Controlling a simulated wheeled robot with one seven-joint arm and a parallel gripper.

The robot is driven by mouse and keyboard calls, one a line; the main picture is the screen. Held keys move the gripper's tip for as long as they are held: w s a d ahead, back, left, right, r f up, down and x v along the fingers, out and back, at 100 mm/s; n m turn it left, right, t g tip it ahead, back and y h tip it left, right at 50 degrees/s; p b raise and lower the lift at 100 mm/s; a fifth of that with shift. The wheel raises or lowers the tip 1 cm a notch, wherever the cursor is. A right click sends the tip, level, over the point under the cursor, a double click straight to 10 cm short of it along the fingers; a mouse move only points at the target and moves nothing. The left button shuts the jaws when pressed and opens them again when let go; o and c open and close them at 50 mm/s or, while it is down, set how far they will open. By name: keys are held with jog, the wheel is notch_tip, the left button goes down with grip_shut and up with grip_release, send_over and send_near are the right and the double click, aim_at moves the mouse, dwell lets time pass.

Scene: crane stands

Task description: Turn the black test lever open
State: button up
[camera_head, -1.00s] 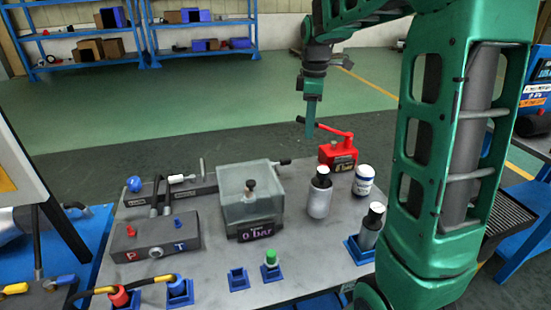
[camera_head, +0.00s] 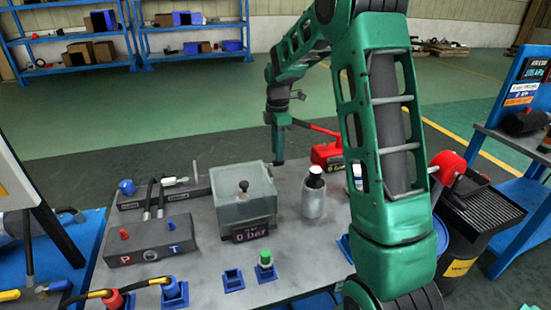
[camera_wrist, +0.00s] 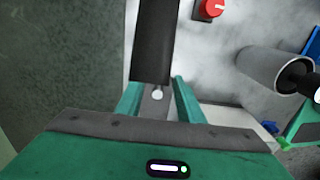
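The black test lever beside the clear box (camera_head: 246,205) is mostly hidden by my gripper in the head view. My gripper (camera_head: 278,158) points down at the box's far right corner, where the lever sticks out. In the wrist view, a dark bar (camera_wrist: 154,42), probably the lever's grip, reaches from the top edge toward the space between my teal fingers (camera_wrist: 157,95). The fingers stand apart, one on each side of the bar's near end. I cannot tell whether they touch it. The box's display (camera_head: 251,232) reads 0 bar.
A red pump (camera_head: 327,154) with a long handle stands just right of my gripper. A hose manifold (camera_head: 150,242) is at the left. The table's far edge is close to my gripper.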

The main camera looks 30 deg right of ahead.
aim_at(273, 165)
jog(key=shift+f, duration=1.65)
grip_shut()
jog(key=shift+s+m, duration=0.25)
jog(key=shift+m, duration=0.45)
grip_release()
jog(key=shift+a, duration=0.1)
